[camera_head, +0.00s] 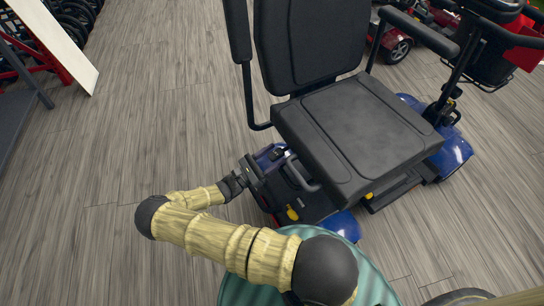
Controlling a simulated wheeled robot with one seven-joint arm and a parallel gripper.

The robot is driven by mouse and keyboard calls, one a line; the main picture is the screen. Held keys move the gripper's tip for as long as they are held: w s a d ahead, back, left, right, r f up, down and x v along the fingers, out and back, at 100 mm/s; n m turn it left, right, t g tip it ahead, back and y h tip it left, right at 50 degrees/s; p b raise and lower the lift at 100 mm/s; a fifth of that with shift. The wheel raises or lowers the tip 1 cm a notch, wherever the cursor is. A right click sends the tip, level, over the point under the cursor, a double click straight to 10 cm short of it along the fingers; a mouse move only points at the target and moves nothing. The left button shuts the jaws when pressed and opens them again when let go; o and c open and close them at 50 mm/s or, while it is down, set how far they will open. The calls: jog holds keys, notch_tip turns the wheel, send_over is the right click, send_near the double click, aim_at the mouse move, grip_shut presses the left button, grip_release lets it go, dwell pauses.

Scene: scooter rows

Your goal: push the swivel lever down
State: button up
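A blue mobility scooter (455,150) with a black seat (355,130) stands right of centre. A black looped handle (300,172) shows beside the seat's near left edge. A small yellow tab (292,213) is low on the scooter's rear, and another (369,196) is under the seat's near edge. I cannot tell which of these parts is the swivel lever. My gripper (256,172) is at the scooter's rear, just left of the looped handle. Its fingers are small and dark against the scooter, so contact and opening are unclear.
The seat's backrest (310,40) and armrests rise behind my gripper. A red scooter (397,48) stands at the top right, near a black basket (485,65). A white panel and red frame (45,50) are at the top left. The wooden floor (150,110) on the left is clear.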

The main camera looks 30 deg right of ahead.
jog(key=shift+a, duration=0.1)
jog(key=w+b+v, duration=0.1)
jog(key=b+v, duration=0.7)
jog(key=v, duration=0.9)
jog(key=shift+s, duration=0.5)
jog(key=shift+a+f, duration=0.1)
jog(key=shift+f, duration=0.05)
